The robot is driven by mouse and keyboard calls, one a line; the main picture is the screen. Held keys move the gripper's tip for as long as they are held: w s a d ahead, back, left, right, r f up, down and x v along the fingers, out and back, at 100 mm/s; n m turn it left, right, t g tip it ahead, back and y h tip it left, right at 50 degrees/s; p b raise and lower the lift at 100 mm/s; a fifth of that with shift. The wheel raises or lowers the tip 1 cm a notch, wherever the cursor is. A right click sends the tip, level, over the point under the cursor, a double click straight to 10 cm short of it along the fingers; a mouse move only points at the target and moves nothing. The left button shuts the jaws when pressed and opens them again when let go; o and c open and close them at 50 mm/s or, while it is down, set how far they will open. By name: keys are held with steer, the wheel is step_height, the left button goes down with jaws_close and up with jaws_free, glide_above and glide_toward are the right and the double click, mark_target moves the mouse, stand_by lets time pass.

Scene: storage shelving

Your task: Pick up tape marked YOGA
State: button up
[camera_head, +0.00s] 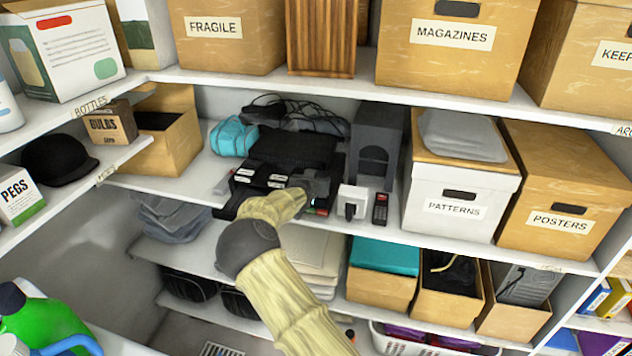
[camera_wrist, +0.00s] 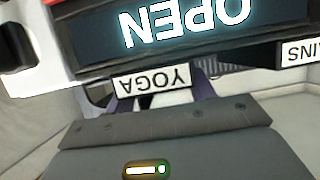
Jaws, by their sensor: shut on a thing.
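The tape marked YOGA (camera_wrist: 152,80) shows in the wrist view with its white label upside down, between the two dark fingers of my gripper (camera_wrist: 163,98). My gripper is shut on it. Most of the tape's body is hidden beyond the label. In the head view my gripper (camera_head: 313,183) is at the middle shelf, at the front of a group of dark cassettes (camera_head: 246,174) with white labels. The head view is too small to tell which cassette is YOGA.
A dark panel reading OPEN (camera_wrist: 185,28) is close above the tape in the wrist view, with another label ending in AINS (camera_wrist: 300,50) at right. A white device (camera_head: 352,202) and dark handset (camera_head: 380,209) stand right of my gripper. The PATTERNS box (camera_head: 455,209) is farther right.

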step_height(320, 180, up, 10)
steer(key=b, duration=0.4)
steer(key=shift+a, duration=0.15)
stand_by(0.5)
